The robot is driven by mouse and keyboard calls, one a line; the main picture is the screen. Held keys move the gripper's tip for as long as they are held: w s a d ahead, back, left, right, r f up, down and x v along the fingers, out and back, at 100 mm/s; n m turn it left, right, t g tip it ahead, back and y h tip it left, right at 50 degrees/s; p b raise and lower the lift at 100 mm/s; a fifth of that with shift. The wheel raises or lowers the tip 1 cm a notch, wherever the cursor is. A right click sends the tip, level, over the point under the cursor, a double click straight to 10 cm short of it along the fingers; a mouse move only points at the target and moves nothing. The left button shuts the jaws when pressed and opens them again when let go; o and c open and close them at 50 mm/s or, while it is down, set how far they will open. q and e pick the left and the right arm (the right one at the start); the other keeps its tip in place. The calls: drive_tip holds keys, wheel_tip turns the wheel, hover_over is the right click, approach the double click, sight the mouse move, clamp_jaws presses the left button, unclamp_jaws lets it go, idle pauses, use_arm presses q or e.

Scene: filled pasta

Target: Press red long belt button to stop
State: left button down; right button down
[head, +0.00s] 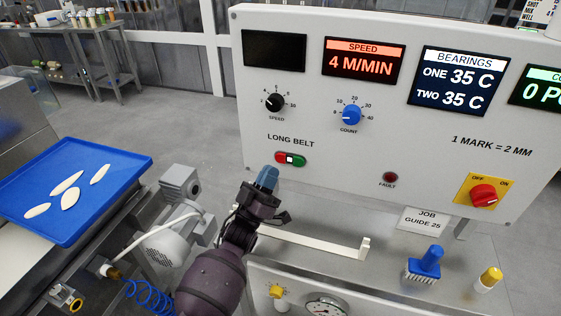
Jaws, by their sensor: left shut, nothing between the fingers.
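The red long belt button (281,157) is the left part of a small oval switch under the words LONG BELT on the grey control panel (330,200). A white square sits in its middle and a green button (298,160) at its right. My left gripper (268,176) has blue fingertips and is shut and empty. In the picture it lies just below and left of the red button. I cannot tell whether it touches the panel. My right gripper is not in view.
The panel also holds a black speed knob (273,102), a blue count knob (352,115), a fault lamp (390,177) and a red rotary switch (484,195). A blue tray (110,160) with several pale pieces is at left. A blue-handled brush (425,262) stands lower right.

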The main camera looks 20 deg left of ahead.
use_arm(q)
drive_tip(key=shift+w+b, duration=0.3)
drive_tip(key=shift+w, duration=0.75)
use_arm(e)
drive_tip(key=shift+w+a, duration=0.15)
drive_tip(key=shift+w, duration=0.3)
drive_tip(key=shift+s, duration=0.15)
use_arm(q)
drive_tip(key=shift+w, duration=0.2)
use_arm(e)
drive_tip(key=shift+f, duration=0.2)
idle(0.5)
use_arm(q)
drive_tip(key=shift+w, duration=0.25)
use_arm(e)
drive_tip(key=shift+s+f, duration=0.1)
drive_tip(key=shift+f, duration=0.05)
